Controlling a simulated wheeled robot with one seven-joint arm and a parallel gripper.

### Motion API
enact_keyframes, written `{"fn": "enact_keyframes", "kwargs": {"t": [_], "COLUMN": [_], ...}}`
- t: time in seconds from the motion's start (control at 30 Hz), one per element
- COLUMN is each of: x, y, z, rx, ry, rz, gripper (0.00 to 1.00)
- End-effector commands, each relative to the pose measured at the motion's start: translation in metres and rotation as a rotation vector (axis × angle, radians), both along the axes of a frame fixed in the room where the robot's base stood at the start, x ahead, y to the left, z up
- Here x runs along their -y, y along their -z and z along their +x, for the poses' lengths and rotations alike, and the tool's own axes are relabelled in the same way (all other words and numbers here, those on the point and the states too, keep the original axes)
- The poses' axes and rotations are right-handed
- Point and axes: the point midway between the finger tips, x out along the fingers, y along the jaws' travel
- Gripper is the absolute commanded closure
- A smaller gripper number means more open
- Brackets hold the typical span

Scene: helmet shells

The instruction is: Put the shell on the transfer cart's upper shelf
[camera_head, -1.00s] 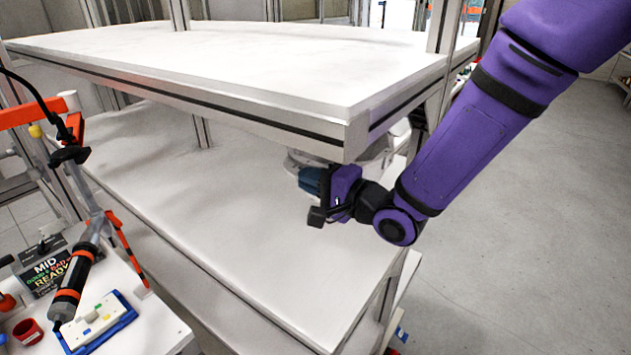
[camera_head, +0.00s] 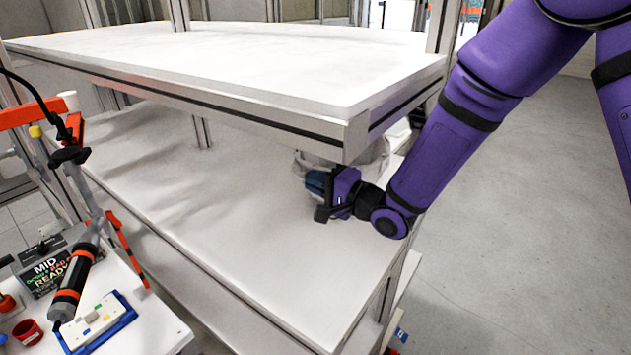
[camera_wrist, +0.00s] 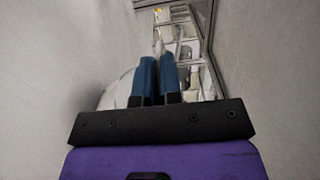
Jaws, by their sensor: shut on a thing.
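A pale grey-white shell (camera_head: 371,159) shows partly behind my gripper, under the front right corner of the upper shelf (camera_head: 230,55). The shelf's edge hides much of it. My gripper (camera_head: 314,183) is between the upper shelf and the lower shelf (camera_head: 240,220), near their right end. Its blue fingers are close together, shut on the shell. In the wrist view the fingers (camera_wrist: 158,78) point forward, with the pale shell (camera_wrist: 117,95) at their left. The exact grip point is hidden. I cannot tell whether the shell touches the lower shelf.
The upper shelf's top looks bare. The visible lower shelf is clear. Metal posts (camera_head: 180,14) stand at the back. A side bench at lower left holds a black-and-orange tool (camera_head: 75,285), a red cup (camera_head: 27,332) and a blue-edged tray (camera_head: 127,318). Open floor (camera_head: 520,230) lies right.

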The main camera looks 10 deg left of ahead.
Motion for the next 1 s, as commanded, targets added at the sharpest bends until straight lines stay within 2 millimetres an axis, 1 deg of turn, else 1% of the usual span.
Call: {"fn": "enact_keyframes", "kwargs": {"t": [0.13, 0.2, 0.23, 0.27, 0.63, 0.77, 1.0], "x": [0.000, 0.000, 0.000, 0.000, 0.002, 0.018, 0.063], "y": [0.003, 0.003, 0.003, 0.003, -0.001, 0.000, 0.000], "z": [0.000, 0.000, 0.000, 0.000, -0.001, -0.006, -0.025], "rx": [0.000, -0.001, -0.001, -0.001, 0.001, -0.001, -0.003], "ry": [0.000, 0.000, 0.000, 0.000, 0.001, 0.002, 0.004], "rz": [0.001, 0.000, 0.000, 0.000, 0.000, 0.000, -0.001], "gripper": [1.00, 0.80, 0.73, 0.68, 0.68, 0.68, 0.68]}}
